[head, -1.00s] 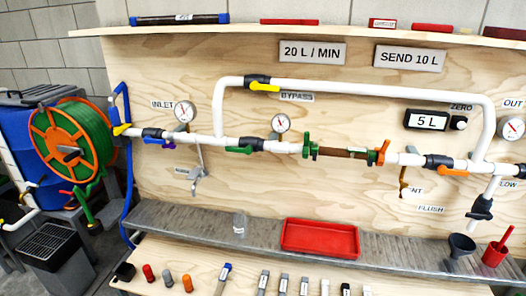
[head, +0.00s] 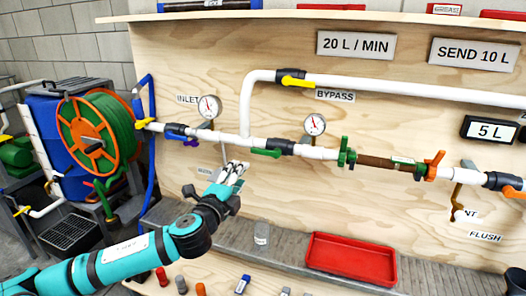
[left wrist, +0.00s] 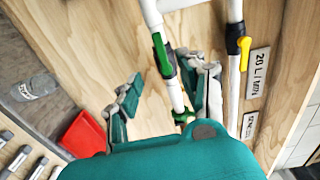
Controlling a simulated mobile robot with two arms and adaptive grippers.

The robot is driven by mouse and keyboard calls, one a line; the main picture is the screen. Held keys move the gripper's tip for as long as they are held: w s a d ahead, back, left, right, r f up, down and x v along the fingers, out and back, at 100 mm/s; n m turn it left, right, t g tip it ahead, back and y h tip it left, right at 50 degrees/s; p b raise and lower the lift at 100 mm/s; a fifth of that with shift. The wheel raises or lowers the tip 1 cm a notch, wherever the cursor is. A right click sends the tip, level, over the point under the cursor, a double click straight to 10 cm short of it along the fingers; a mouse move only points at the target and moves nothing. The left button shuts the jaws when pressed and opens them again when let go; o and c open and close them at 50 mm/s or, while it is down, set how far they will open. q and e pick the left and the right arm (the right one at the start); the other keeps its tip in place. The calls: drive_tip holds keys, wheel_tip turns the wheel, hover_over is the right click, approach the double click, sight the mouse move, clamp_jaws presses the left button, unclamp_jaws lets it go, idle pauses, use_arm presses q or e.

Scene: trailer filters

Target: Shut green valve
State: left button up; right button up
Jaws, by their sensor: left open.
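The green valve (head: 266,153) has a green lever beside a black body on the white pipe, between two gauges. The lever lies roughly along the pipe. My left gripper (head: 236,170) is open and empty, just below and left of the lever in the head view. In the left wrist view the green valve's lever (left wrist: 163,55) shows beyond the spread fingers of my left gripper (left wrist: 163,92), roughly in line with the gap between them. I see no contact.
Green flanges (head: 346,153) stand to the right. Below are a clear jar (head: 262,232) and a red tray (head: 351,260) on the grey shelf.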

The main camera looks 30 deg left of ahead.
sight(259, 153)
use_arm(q)
drive_tip(key=p+x, duration=0.2)
drive_tip(key=x, duration=1.3)
drive_tip(key=shift+w+d+p, duration=0.1)
drive_tip(key=shift+w+p, duration=0.1)
drive_tip(key=shift+p, duration=0.2)
clamp_jaws()
drive_tip(key=shift+f, duration=0.1)
